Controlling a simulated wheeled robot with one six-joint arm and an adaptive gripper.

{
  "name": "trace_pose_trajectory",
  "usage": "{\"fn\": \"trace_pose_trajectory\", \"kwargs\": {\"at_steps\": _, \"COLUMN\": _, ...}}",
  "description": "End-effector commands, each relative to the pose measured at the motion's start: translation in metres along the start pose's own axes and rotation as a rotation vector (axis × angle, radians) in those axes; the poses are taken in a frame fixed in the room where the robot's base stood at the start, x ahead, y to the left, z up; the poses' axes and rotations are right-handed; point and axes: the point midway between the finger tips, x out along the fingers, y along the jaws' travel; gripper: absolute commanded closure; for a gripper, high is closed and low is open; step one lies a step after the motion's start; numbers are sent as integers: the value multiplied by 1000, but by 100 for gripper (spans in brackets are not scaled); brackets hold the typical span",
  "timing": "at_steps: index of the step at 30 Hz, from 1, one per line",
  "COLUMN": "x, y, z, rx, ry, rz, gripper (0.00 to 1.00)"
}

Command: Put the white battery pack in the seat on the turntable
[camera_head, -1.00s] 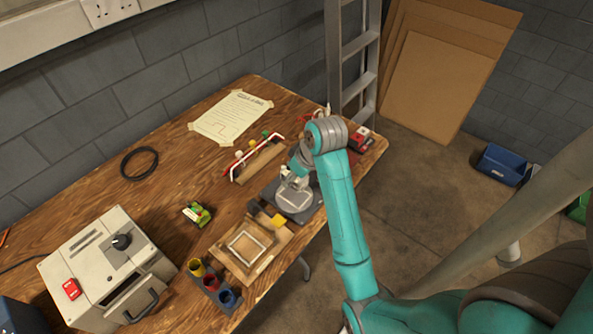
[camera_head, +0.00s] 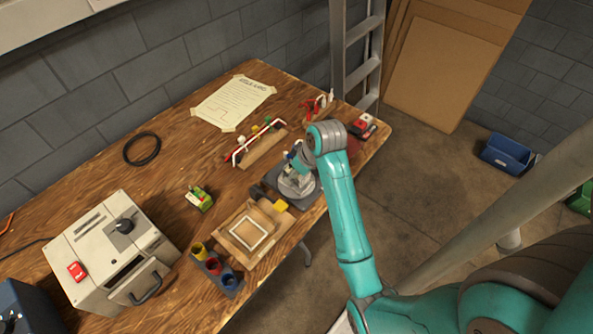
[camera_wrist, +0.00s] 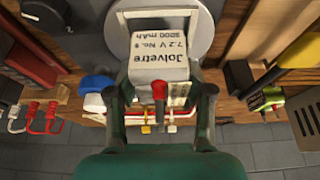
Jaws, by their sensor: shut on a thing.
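The white battery pack (camera_wrist: 158,58), with printed label lines, is between the fingers of my gripper (camera_wrist: 161,93) in the wrist view. My gripper is shut on it. The pale grey round turntable (camera_wrist: 198,40) lies beyond and around the pack in that view. Its seat is largely hidden by the pack, and I cannot tell whether the pack touches it. In the head view my gripper (camera_head: 298,170) is over the turntable (camera_head: 300,190), near the table's right front edge. My arm hides much of the pack there.
A wooden tray with a white square frame (camera_head: 232,241) and colored cups (camera_head: 213,267) stand left of the turntable. A wooden rack (camera_head: 264,149) and red-handled tool (camera_head: 318,104) lie behind it. A grey charger box (camera_head: 95,245) is farther left.

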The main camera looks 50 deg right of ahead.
Motion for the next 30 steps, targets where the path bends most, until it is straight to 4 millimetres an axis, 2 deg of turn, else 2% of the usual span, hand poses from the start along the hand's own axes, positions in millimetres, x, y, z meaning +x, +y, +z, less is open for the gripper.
{"fn": "trace_pose_trajectory", "kwargs": {"at_steps": 30, "x": 6, "y": 0, "z": 2, "rx": 0, "ry": 1, "rz": 0, "gripper": 100}}
